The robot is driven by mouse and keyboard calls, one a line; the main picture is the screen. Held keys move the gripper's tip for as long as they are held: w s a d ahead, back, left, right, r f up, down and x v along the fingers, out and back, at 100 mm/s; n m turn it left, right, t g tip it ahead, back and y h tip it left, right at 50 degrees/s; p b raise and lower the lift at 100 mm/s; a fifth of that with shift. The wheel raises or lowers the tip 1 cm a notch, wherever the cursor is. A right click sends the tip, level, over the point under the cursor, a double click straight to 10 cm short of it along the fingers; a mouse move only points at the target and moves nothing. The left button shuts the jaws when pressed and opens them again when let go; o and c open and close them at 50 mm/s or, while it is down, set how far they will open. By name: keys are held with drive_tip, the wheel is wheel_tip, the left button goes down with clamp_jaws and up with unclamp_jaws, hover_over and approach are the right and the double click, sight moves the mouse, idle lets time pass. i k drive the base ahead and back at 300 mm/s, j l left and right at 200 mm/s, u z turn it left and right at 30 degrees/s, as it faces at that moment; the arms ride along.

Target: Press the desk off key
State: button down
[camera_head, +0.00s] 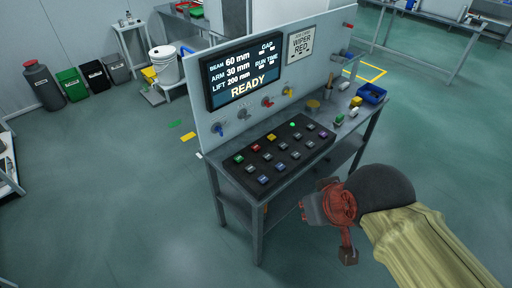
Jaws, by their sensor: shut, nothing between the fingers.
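A black key panel (258,162) lies on the desk (221,183) in front of the upright board. It carries several small keys in rows: a green key (238,158), a red key (255,147), a yellow key (271,137), and grey and bluish ones. A green spot (292,124) glows at its far end. The key labels are too small to read, so I cannot tell which is the desk off key. My gripper (304,206) is shut and empty, in front of the desk's near side, to the right of and apart from the keys.
A display (240,75) on the board reads READY, with BEAM 60 mm, ARM 30 mm and LIFT 200 mm. A sign (300,44) reads WIPER RED. Several coloured knobs line the board's lower part. A blue bin (372,93) and small parts occupy the desk's right end.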

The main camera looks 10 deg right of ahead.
sight(255, 147)
drive_tip(key=i+j+z, duration=0.1)
drive_tip(key=i+j, duration=0.2)
drive_tip(key=j, duration=0.15)
drive_tip(key=i+j+z, duration=0.1)
drive_tip(key=i+j, duration=0.5)
drive_tip(key=j, duration=0.3)
drive_tip(key=i+z, duration=0.05)
